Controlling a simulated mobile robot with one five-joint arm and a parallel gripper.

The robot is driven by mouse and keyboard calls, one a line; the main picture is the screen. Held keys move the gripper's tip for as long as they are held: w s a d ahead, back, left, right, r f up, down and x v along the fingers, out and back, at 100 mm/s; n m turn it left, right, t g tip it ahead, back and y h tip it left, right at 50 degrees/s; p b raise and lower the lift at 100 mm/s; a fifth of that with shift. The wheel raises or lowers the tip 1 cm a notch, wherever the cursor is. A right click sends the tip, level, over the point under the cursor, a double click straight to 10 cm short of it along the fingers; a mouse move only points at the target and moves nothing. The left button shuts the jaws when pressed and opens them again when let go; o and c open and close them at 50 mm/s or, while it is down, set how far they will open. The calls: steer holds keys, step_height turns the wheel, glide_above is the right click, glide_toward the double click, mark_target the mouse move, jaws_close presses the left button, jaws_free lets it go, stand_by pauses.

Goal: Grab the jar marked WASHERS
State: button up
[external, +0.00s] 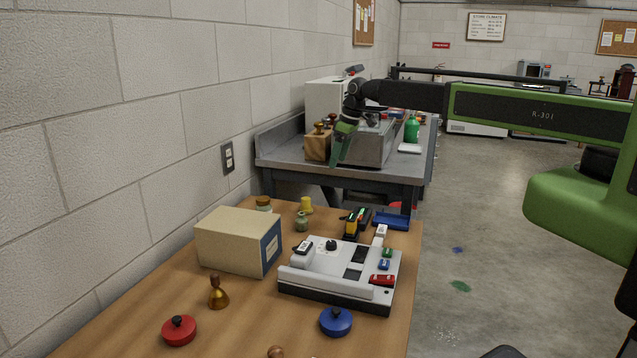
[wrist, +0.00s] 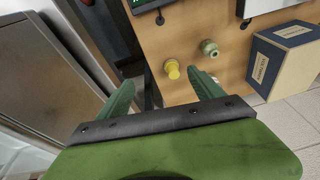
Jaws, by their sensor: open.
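No WASHERS lettering is readable in either view. A small pale green jar-like object (external: 302,222) stands on the wooden table beside the cardboard box; it also shows in the wrist view (wrist: 209,48). A jar with a brown lid (external: 264,203) stands behind the box, partly hidden by it. My gripper (external: 342,148) is in the air beyond the far end of the wooden table, in front of the grey bench. In the wrist view my gripper (wrist: 160,78) has its two green fingers apart with nothing held between them.
A yellow object (external: 306,204) stands near the pale green one and shows near my right fingertip (wrist: 172,70). The cardboard box (external: 228,243) and white device (external: 335,290) crowd the table. The grey bench (external: 375,176) holds a metal case (external: 368,150) and green bottle (external: 411,130).

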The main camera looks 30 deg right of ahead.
mark_target(264, 198)
steer(key=w+a+f+n+y+b, duration=0.2)
steer(key=a+n, duration=0.2)
steer(key=a, duration=1.7)
steer(key=shift+h, duration=0.3)
steer(key=b+x, duration=1.1)
steer(key=x, duration=0.1)
steer(key=shift+w+f, duration=0.15)
steer(key=shift+f, duration=0.1)
steer(key=shift+r, duration=0.1)
steer(key=b+x, duration=0.5)
steer(key=shift+w+d+f, duration=0.15)
steer(key=shift+f, duration=0.05)
steer(key=shift+r, duration=0.2)
steer(key=shift+c, duration=0.2)
steer(key=c, duration=1.6)
step_height(264, 198, up, 5)
steer(key=p, duration=0.5)
steer(key=shift+w+d+r+p, duration=0.15)
steer(key=shift+d+r+p, duration=0.85)
steer(key=shift+d, duration=0.95)
steer(key=shift+w+d+r+p, duration=0.15)
steer(key=shift+d+r+p, duration=0.9)
steer(key=shift+d, duration=0.9)
steer(key=shift+w+d+r+p, duration=0.15)
steer(key=shift+d+r+p, duration=0.85)
steer(key=shift+d, duration=0.95)
